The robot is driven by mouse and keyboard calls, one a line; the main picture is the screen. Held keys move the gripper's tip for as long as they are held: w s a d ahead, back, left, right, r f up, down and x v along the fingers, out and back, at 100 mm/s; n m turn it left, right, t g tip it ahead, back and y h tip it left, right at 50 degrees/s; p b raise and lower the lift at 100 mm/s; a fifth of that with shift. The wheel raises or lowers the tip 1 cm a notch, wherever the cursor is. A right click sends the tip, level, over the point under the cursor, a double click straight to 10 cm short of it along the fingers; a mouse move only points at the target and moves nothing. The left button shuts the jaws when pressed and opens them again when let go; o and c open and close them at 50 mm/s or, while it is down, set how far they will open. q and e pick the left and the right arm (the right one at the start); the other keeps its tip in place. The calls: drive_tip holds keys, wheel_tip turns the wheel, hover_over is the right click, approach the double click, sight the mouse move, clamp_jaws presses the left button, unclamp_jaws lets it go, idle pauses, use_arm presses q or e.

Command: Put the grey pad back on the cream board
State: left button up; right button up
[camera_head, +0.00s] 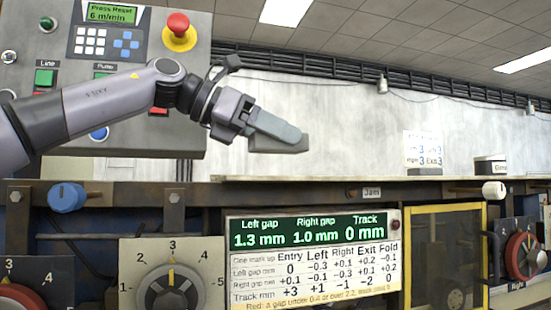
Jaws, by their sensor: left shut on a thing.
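My left gripper (283,130) reaches in from the left and is shut on the grey pad (288,147). The pad is a flat, dark grey block, partly hidden behind the fingers. It is held in the air, above the left part of a thin cream board (360,179). The board is seen nearly edge-on along the top of the machine frame, and a gap shows between pad and board. My right gripper is not in view.
A control panel (60,110) with a red stop button (178,28) stands at the left, behind my arm. A small white card (423,150) and a dark-topped block (490,166) stand toward the right. A gap readout (313,260) and dial (170,290) are below.

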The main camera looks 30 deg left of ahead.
sight(260, 152)
use_arm(q)
drive_tip(key=shift+f, duration=1.85)
drive_tip(key=o, duration=1)
drive_tip(key=shift+f, duration=0.1)
drive_tip(key=v, duration=0.4)
drive_tip(key=f+b+v, duration=0.1)
drive_tip(key=v, duration=0.2)
drive_tip(key=shift+s+a+r, duration=0.1)
drive_tip(key=shift+s+a, duration=0.05)
